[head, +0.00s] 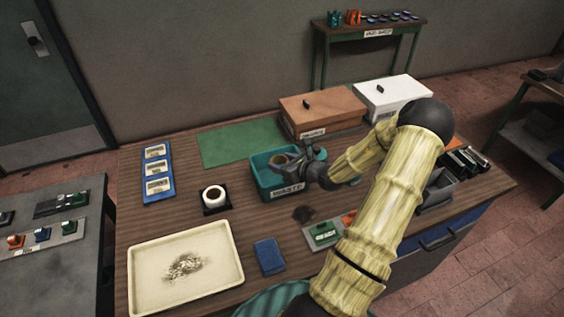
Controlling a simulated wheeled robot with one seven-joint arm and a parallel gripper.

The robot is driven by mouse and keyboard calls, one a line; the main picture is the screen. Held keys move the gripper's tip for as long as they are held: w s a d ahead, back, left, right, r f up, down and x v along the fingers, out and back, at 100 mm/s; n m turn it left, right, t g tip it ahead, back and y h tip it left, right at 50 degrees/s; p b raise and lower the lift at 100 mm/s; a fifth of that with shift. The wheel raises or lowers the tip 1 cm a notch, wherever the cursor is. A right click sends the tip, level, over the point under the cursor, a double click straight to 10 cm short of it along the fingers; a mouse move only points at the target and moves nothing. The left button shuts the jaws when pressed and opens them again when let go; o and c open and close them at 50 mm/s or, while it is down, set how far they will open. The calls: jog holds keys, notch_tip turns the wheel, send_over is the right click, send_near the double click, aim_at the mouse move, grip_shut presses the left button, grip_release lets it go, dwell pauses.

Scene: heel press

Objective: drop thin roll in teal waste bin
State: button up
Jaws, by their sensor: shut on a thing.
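The teal waste bin (262,184), with a label reading WASTE on its front, stands open near the middle of the table. My gripper (290,160) is over the bin, shut on the thin roll (279,160). The roll looks like a small brown ring with a pale edge. It is within the bin's outline in the head view; I cannot tell its exact height above the bin floor. My gripper and wrist hide the bin's right part and part of the roll.
A white roll (213,194) stands on a black base left of the bin. A cream tray (140,258) and a blue block (268,256) lie nearer. An orange-brown box (322,117) and a white box (393,98) stand behind. The green mat (238,142) is clear.

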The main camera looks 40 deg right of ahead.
jog(key=shift+s, duration=0.1)
jog(key=shift+f+b, duration=0.35)
jog(key=shift+s+a+f, duration=0.1)
jog(key=shift+f, duration=0.1)
jog(key=o, duration=1)
jog(key=shift+a, duration=0.1)
jog(key=shift+r, duration=0.1)
jog(key=shift+w+r+p, duration=0.2)
jog(key=shift+r+p, duration=0.15)
jog(key=shift+r, duration=0.15)
jog(key=shift+s+d+r, duration=0.15)
jog(key=shift+s+d, duration=0.05)
jog(key=b+v, duration=0.1)
jog(key=v, duration=1)
jog(key=shift+s+b, duration=0.3)
